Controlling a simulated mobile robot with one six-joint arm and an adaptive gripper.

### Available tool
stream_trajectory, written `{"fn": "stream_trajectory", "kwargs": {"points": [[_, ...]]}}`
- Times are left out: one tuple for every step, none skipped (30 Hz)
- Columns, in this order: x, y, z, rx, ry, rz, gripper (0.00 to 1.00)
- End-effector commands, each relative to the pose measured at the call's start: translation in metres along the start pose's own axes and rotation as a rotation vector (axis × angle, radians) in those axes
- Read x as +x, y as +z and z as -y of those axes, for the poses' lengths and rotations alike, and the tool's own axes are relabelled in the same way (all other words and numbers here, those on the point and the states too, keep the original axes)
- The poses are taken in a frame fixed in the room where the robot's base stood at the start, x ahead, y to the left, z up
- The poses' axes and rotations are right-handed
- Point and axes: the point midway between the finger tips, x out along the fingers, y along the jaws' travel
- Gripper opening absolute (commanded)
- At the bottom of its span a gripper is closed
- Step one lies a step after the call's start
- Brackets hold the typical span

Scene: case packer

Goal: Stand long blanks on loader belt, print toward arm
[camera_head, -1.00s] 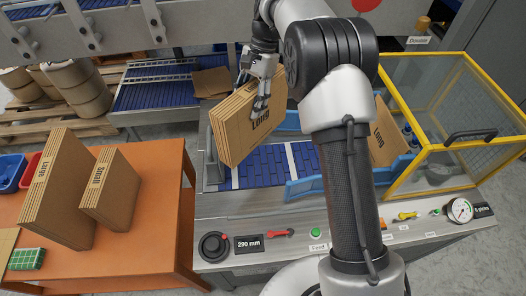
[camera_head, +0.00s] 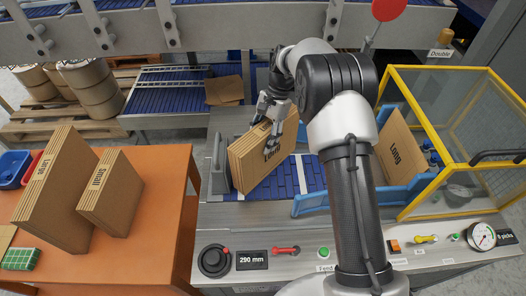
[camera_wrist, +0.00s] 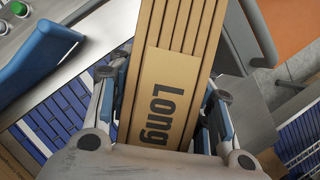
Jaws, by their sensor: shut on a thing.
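My gripper (camera_head: 273,124) is shut on a stack of brown long blanks (camera_head: 256,166), which stands on edge over the blue loader belt (camera_head: 312,178). The "Long" print on its narrow side faces my arm. In the wrist view the stack (camera_wrist: 170,60) sits between the two fingers of my gripper (camera_wrist: 165,100). The stack's lower edge is at or just above the belt; I cannot tell if it touches. Another blank marked "Long" (camera_head: 400,146) leans inside the loader by the yellow guard.
A grey side plate (camera_head: 218,165) stands left of the held stack, and a blue rail (camera_head: 310,203) lies at its right. The yellow-framed guard (camera_head: 450,140) is at the right. The panel's front edge carries a "290 mm" display (camera_head: 252,260), knobs and a gauge (camera_head: 482,236).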

Motion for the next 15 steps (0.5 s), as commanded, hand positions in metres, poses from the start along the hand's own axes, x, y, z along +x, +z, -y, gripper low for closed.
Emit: {"fn": "stream_trajectory", "kwargs": {"points": [[0.004, -0.001, 0.0, 0.0, 0.0, 0.0, 0.0], [0.006, -0.003, 0.0, 0.0, 0.0, 0.001, 0.0], [0.012, -0.005, 0.0, 0.001, 0.0, 0.001, 0.0], [0.017, -0.007, 0.0, 0.001, 0.001, 0.001, 0.0], [0.022, -0.009, 0.0, 0.001, 0.001, 0.002, 0.0], [0.029, -0.011, -0.001, 0.001, 0.002, 0.002, 0.0], [0.034, -0.013, 0.0, 0.001, 0.002, 0.002, 0.0], [0.039, -0.016, 0.0, 0.001, 0.001, 0.001, 0.0], [0.045, -0.018, 0.0, 0.0, 0.001, 0.001, 0.0], [0.048, -0.019, 0.0, 0.0, 0.001, 0.001, 0.0], [0.05, -0.02, 0.0, 0.0, 0.001, 0.001, 0.0], [0.051, -0.021, 0.0, -0.001, 0.0, 0.001, 0.0], [0.051, -0.021, 0.0, -0.001, -0.001, 0.0, 0.0], [0.051, -0.021, 0.0, -0.001, -0.001, 0.0, 0.0], [0.05, -0.021, 0.0, -0.001, -0.001, 0.0, 0.0]]}}
